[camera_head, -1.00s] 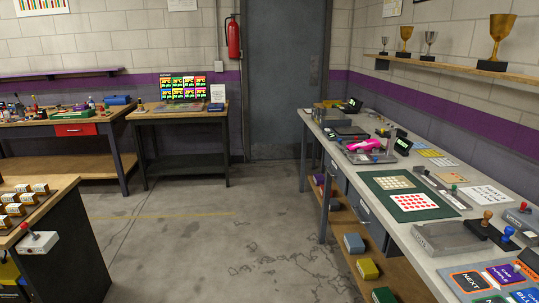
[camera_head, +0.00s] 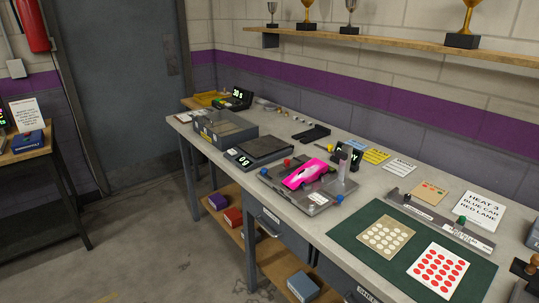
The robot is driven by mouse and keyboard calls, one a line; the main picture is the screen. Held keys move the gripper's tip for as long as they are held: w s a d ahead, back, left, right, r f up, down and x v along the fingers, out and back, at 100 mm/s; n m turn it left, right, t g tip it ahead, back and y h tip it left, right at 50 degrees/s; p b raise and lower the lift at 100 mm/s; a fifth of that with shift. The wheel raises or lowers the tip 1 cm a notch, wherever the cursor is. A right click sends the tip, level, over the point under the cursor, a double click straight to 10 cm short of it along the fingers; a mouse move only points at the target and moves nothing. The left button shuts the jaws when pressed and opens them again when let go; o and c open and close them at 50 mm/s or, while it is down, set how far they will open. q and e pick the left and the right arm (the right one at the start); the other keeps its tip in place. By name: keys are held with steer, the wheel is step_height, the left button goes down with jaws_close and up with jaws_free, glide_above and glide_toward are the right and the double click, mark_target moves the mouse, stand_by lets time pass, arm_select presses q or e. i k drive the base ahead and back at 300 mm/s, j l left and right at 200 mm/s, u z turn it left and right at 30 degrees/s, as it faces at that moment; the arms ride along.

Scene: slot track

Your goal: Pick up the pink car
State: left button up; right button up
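The pink car (camera_head: 304,174) sits on a grey metal fixture plate (camera_head: 312,198) on the long workbench, near the middle of the head view. It has a low, tapered body with dark wheels and lies at a slant across the plate. Small red and blue knobs stand at the plate's corners. Neither of my grippers shows in the head view.
A black flat scale (camera_head: 264,148) and a grey box (camera_head: 224,131) stand left of the fixture. A green mat (camera_head: 345,237) with dotted cards lies to its right. A small black display (camera_head: 348,155) stands behind the car. Trophies line a wall shelf. Floor at lower left is clear.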

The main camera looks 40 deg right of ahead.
mark_target(312, 170)
steer(key=i+z, duration=0.1)
steer(key=i, duration=0.6)
steer(key=i+j+z, duration=0.1)
steer(key=i, duration=0.6)
steer(key=i+j+z, duration=0.1)
steer(key=i, duration=0.65)
steer(key=i+z, duration=0.35)
steer(key=z, duration=0.15)
steer(key=i+j+z, duration=0.25)
steer(key=z, duration=0.2)
steer(key=i+j+z, duration=0.3)
steer(key=z, duration=0.2)
steer(key=i+j+z, duration=0.2)
steer(key=j+z, duration=0.3)
steer(key=l, duration=0.1)
